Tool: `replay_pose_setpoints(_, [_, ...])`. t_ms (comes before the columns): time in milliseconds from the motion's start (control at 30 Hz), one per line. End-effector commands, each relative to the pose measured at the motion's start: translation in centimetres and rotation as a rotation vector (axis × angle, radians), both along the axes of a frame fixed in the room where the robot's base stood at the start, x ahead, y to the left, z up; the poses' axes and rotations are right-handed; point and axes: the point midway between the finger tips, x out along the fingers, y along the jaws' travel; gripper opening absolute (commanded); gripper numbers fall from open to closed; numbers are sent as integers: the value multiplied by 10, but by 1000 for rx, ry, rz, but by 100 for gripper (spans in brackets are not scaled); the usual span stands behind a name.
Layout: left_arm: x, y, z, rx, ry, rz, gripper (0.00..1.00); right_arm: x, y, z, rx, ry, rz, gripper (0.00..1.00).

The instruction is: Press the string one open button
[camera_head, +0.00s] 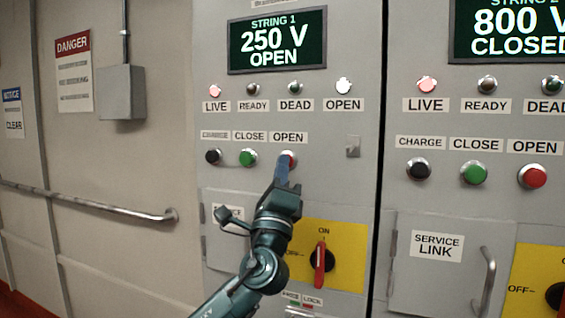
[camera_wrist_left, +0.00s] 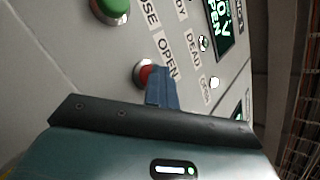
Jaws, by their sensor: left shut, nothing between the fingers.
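The string one open button (camera_head: 289,156) is red with a silver rim, under the OPEN label on the left cabinet. My left gripper (camera_head: 283,165) is shut and empty, its blue fingertips at the button and covering part of it. In the left wrist view, the red button (camera_wrist_left: 146,75) shows just behind the shut fingertips (camera_wrist_left: 160,80). I cannot tell whether the tips touch it. The string 1 display (camera_head: 277,40) reads 250 V OPEN. The OPEN lamp (camera_head: 343,86) is lit white and the LIVE lamp (camera_head: 215,90) is lit pinkish. My right gripper is not in view.
The green close button (camera_head: 248,157) and black charge button (camera_head: 213,156) sit left of the open button. A red rotary handle (camera_head: 320,265) on a yellow plate is below. The string 2 cabinet (camera_head: 450,215) stands right, its display (camera_head: 510,33) reading 800 V CLOSED.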

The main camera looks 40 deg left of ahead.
Motion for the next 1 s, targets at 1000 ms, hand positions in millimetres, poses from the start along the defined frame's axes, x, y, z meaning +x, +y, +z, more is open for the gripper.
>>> replay_pose_setpoints(1000, [-49,-16,-2,-2,3,-1,0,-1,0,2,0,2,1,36])
